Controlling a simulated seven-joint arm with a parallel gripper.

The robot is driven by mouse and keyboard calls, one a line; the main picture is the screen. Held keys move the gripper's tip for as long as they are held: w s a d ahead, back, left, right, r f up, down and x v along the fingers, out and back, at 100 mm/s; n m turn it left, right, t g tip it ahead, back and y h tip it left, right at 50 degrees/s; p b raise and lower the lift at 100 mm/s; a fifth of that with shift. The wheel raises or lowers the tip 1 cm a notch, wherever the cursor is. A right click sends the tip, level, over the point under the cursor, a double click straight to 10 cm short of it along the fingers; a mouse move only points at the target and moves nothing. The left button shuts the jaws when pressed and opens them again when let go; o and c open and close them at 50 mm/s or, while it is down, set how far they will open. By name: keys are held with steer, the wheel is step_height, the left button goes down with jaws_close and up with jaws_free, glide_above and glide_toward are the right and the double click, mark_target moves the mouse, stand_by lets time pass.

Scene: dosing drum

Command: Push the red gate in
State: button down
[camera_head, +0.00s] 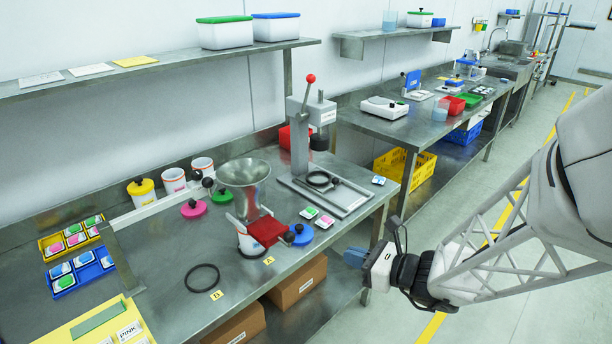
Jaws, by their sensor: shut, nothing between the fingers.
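The red gate (267,231) is a flat red plate on the dosing device, low at its front, sticking out toward the bench's front edge. A metal funnel (244,173) stands above and behind it. A white mug (250,243) is just left of the gate, partly hidden by it. My gripper (351,257) is at the right, out past the bench's front edge, apart from the gate. Its blue fingertips point left toward the bench and are shut with nothing between them.
A blue round lid (300,234) lies right of the gate, close to it. A press with a red-knobbed lever (310,79) stands behind on the right. A black ring (202,278) lies front left. Cardboard boxes (299,283) sit on the lower shelf. The floor aisle right is open.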

steer(key=shift+a, duration=0.1)
glide_toward(280, 231)
steer(key=shift+s+a+r, duration=0.2)
steer(key=shift+s+a, duration=0.05)
steer(key=shift+a, duration=0.3)
steer(key=shift+s+a+r, duration=0.15)
steer(key=shift+s+a, duration=0.05)
steer(key=shift+a, duration=0.3)
stand_by(0.4)
stand_by(0.4)
steer(key=w+a, duration=0.6)
steer(key=shift+w+r, duration=0.1)
stand_by(0.4)
steer(key=v, duration=1.4)
steer(key=shift+d, duration=0.1)
steer(key=shift+s, duration=0.2)
stand_by(0.3)
